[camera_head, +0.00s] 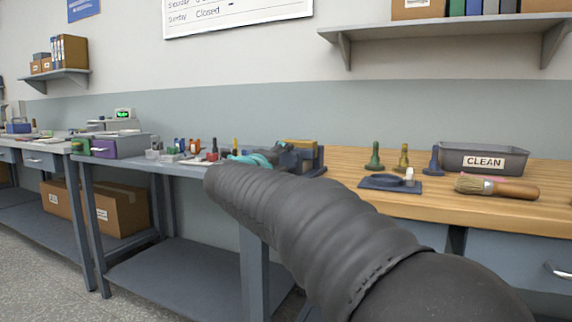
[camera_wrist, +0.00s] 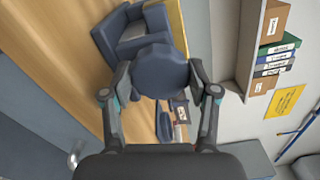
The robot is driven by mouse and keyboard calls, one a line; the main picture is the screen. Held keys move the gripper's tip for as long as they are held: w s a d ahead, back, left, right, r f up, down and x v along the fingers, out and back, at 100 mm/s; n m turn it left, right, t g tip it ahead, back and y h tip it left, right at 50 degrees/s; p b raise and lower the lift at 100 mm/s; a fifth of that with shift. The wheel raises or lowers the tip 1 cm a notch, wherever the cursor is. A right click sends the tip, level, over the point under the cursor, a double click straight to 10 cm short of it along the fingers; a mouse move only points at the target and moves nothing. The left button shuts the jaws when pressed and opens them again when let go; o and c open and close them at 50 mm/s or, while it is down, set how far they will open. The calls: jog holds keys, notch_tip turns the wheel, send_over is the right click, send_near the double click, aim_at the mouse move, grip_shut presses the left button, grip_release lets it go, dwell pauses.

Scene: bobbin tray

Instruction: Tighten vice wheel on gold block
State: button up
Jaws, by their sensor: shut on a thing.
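The blue-grey vice (camera_head: 317,162) stands on the wooden bench, with the gold block (camera_head: 301,143) at its top. In the wrist view the vice body (camera_wrist: 110,38) is at the top, with a strip of the gold block (camera_wrist: 179,22) beside it. The vice wheel (camera_wrist: 160,72) is a blue-grey faceted disc facing the wrist camera. My gripper (camera_wrist: 160,80) is shut on the wheel, one finger at each side of its rim. In the head view my gripper (camera_head: 258,157) shows teal parts left of the vice, partly hidden by my arm.
Right of the vice are a blue tray (camera_head: 390,184), several small upright pieces, a brush (camera_head: 497,187) and a grey bin marked CLEAN (camera_head: 455,158). A shelf (camera_head: 450,30) hangs above.

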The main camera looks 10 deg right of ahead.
jog(key=shift+f, duration=0.2)
jog(key=o, duration=1)
jog(key=shift+o, duration=0.8)
jog(key=shift+r, duration=0.15)
jog(key=shift+s, duration=0.1)
jog(key=v, duration=1.2)
